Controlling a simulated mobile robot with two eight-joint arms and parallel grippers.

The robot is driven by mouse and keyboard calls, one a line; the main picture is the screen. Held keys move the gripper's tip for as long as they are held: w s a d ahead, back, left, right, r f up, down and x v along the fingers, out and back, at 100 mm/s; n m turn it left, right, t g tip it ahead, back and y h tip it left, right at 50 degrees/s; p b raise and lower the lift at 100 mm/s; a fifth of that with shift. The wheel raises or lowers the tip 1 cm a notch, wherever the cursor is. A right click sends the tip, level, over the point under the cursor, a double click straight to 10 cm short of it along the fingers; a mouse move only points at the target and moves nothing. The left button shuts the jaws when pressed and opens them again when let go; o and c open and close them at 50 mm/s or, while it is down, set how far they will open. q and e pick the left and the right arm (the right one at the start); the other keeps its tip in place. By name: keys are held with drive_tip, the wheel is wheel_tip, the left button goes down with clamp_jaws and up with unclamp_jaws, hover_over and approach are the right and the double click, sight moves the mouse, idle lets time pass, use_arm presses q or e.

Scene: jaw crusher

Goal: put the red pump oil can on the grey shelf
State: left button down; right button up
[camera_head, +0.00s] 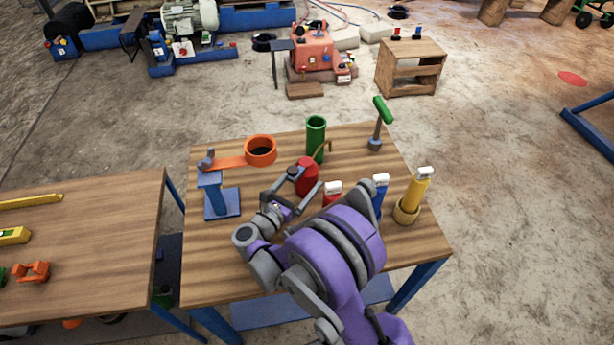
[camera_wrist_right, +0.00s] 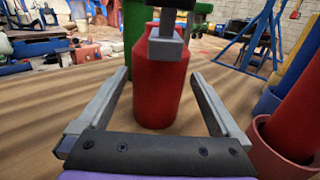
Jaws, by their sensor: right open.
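The red pump oil can (camera_head: 306,174) stands upright on the wooden workbench (camera_head: 235,258), with a thin brass spout rising on its right. My right gripper (camera_head: 307,184) is open, with its fingers around the can's near side. In the right wrist view the can (camera_wrist_right: 158,95) stands between the two spread fingers (camera_wrist_right: 160,78), with visible gaps at both sides. A grey block hides part of its top there. My left gripper is not in view. I cannot make out a grey shelf.
A green cylinder (camera_head: 316,138) stands just behind the can. Red, blue (camera_head: 380,186) and yellow (camera_head: 418,186) bottles stand to the right. An orange ring (camera_head: 260,150) on a blue stand (camera_head: 221,202) is to the left. A second table (camera_head: 100,245) lies farther left.

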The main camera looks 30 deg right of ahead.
drive_tip(key=b+x, duration=0.1)
drive_tip(key=x, duration=0.5)
drive_tip(key=shift+w, duration=0.1)
drive_tip(key=shift+a+r, duration=0.1)
clamp_jaws()
idle(0.3)
